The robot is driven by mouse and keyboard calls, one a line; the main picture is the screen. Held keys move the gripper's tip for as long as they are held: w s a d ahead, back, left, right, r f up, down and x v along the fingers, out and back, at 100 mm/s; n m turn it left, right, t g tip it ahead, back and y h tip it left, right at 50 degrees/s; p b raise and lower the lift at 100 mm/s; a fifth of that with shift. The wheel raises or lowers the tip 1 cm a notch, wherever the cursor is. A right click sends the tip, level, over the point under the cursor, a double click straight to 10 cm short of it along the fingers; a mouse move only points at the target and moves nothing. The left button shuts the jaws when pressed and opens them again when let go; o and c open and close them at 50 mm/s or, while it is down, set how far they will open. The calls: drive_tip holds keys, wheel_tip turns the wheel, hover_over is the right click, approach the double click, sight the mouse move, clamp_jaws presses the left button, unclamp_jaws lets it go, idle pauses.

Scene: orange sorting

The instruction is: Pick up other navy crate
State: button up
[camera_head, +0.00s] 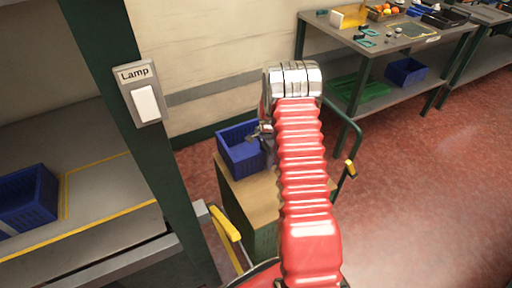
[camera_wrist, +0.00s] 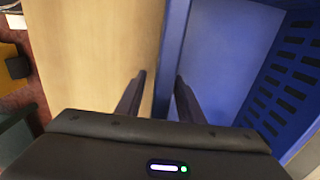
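A navy crate (camera_head: 240,158) stands on a small wooden-topped cart (camera_head: 250,203) in the middle of the head view. In the wrist view its wall (camera_wrist: 173,50) runs between my two fingers, with its slotted side (camera_wrist: 290,75) at the right. My gripper (camera_wrist: 160,82) is open around that wall: one finger is over the wood, the other on the crate's inner side. Wood shows between the left finger and the wall. In the head view my gripper (camera_head: 262,134) is at the crate's right side, partly hidden by my red arm. Another navy crate (camera_head: 28,200) sits on the left shelf.
A green post with a lamp switch (camera_head: 146,104) stands left of the cart. A workbench (camera_head: 400,42) at the back right holds oranges and small items. Its lower shelf has a green crate (camera_head: 358,90) and a blue crate (camera_head: 406,71). The red floor at right is clear.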

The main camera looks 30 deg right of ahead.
idle(0.4)
clamp_jaws()
idle(0.4)
